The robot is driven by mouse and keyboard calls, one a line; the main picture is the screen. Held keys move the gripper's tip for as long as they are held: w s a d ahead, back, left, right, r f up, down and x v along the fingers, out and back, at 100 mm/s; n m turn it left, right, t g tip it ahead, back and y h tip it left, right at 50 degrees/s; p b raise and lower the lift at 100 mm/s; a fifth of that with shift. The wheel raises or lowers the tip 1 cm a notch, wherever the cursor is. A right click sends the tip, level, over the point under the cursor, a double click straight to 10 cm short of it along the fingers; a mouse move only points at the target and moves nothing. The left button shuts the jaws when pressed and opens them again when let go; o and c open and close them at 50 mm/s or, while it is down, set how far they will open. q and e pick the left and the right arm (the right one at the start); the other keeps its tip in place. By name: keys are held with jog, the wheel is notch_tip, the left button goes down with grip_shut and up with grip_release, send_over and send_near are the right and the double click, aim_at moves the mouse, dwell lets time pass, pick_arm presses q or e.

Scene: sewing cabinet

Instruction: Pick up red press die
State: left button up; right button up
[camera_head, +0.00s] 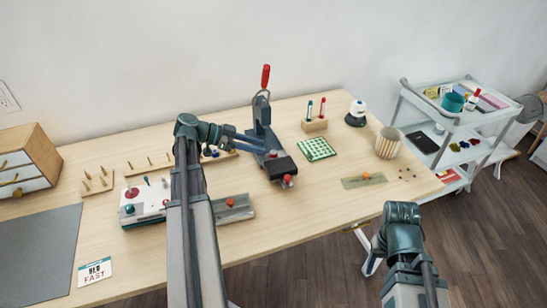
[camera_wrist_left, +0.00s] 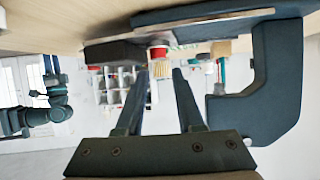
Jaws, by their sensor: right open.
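A small red die with a pale band (camera_wrist_left: 157,52) shows in the left wrist view, below a dark block in that picture. In the head view a red piece (camera_head: 288,179) sits at the front of the dark press. My left gripper (camera_wrist_left: 157,72) is open, with its two fingers apart and the red die seen between and beyond their tips. It looks empty. My right gripper (camera_wrist_left: 51,64) shows small at the left of the left wrist view, away from the press.
The press (camera_head: 262,110) with a red-handled lever stands mid-table. A green checked mat (camera_head: 317,149), a striped cup (camera_head: 388,142) and a pincushion stand (camera_head: 313,125) are right of it. A white cart (camera_head: 412,105) is further right. A grey mat (camera_head: 40,250) lies left.

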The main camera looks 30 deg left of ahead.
aim_at(271, 152)
pick_arm(q)
jog(key=b+x, duration=0.1)
jog(key=x, duration=0.1)
jog(key=b+x, duration=0.2)
jog(key=shift+d+f, duration=0.2)
jog(key=shift+f, duration=0.4)
jog(key=shift+w+d, duration=0.15)
jog(key=shift+d, duration=0.05)
grip_shut()
